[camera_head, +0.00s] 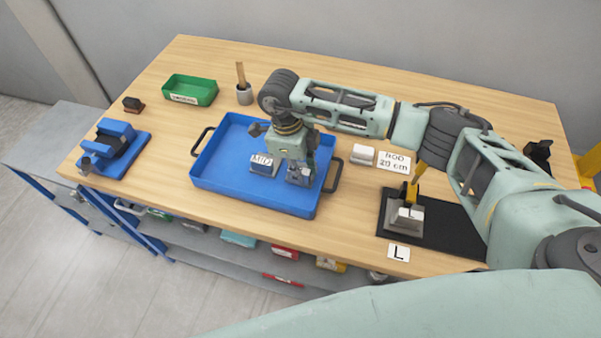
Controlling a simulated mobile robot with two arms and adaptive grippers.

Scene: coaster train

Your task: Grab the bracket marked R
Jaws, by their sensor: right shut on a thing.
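My right gripper (296,158) reaches into the blue tray (215,186) from above. It is shut on a small grey metal bracket (298,177) in the tray's right part. The fingers cover part of this bracket, and I cannot read an R on it. A block marked MID (263,163) sits just left of the held bracket in the same tray. Another grey bracket (407,218) stands on a black mat (450,231) at the front right, behind a card marked L (398,252). My left gripper is not in view.
A card reading 20 cm (394,161) and a white block (363,154) lie right of the tray. A green bin (190,89), a cup with a stick (244,94), a brown-black brush (133,104) and a blue vise-like fixture (115,147) stand left. The wooden table's back middle is clear.

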